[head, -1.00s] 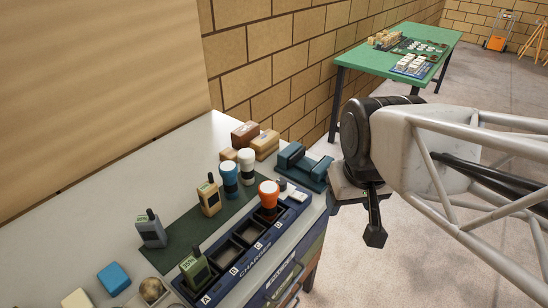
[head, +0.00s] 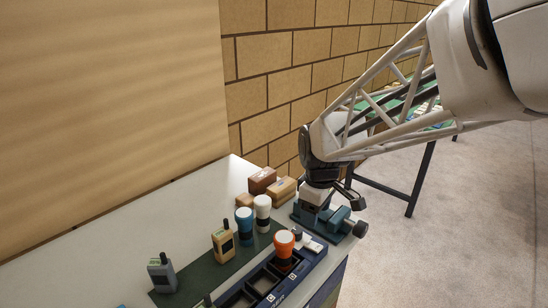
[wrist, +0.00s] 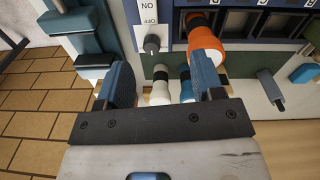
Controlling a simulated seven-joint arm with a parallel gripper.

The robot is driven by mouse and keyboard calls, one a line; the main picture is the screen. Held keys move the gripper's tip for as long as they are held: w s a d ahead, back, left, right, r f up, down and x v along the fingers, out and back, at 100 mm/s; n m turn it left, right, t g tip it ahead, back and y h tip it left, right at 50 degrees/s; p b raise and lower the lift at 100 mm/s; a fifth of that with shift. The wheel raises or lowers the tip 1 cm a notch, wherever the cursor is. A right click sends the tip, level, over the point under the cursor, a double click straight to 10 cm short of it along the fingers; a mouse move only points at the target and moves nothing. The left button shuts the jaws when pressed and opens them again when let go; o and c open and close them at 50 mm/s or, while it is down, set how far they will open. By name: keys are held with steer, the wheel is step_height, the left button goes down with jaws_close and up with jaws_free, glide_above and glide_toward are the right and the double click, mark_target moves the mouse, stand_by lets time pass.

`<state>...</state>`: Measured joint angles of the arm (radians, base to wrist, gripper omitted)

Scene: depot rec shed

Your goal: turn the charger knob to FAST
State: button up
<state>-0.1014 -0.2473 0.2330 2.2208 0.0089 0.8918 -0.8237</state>
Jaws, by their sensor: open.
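The charger (head: 256,291) is a long dark blue bank with square slots on the bench; its far slots also show in the wrist view (wrist: 243,42). Beside the slots, a white plate (wrist: 146,14) carries a small dark round knob (wrist: 152,45). Its upside-down lettering looks like ON and OFF; I see no FAST. My gripper (wrist: 163,82) is open and empty, with the knob ahead of and between its fingers, apart from them. In the head view my gripper (head: 314,203) is by the teal vise, its fingertips unclear.
An orange-topped torch (wrist: 206,32) stands in a slot near my right finger. White (head: 262,207) and blue (head: 244,221) torches and a tan radio (head: 223,243) stand on the green mat. The teal vise (head: 336,228) and brown boxes (head: 263,180) are close to my gripper.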

mark_target(297, 231)
steer(key=w+a+f+n, duration=0.1)
steer(key=w, duration=0.1)
steer(key=w+a+f+n, duration=0.1)
steer(key=w+f, duration=0.1)
steer(key=w+a+f+n+g, duration=0.1)
steer(key=w+f, duration=0.1)
steer(key=shift+w+f+n, duration=0.1)
steer(key=shift+w+n, duration=0.25)
steer(key=shift+n, duration=0.05)
steer(key=shift+s+f, duration=0.1)
steer(key=shift+f, duration=3.8)
steer(key=c, duration=0.9)
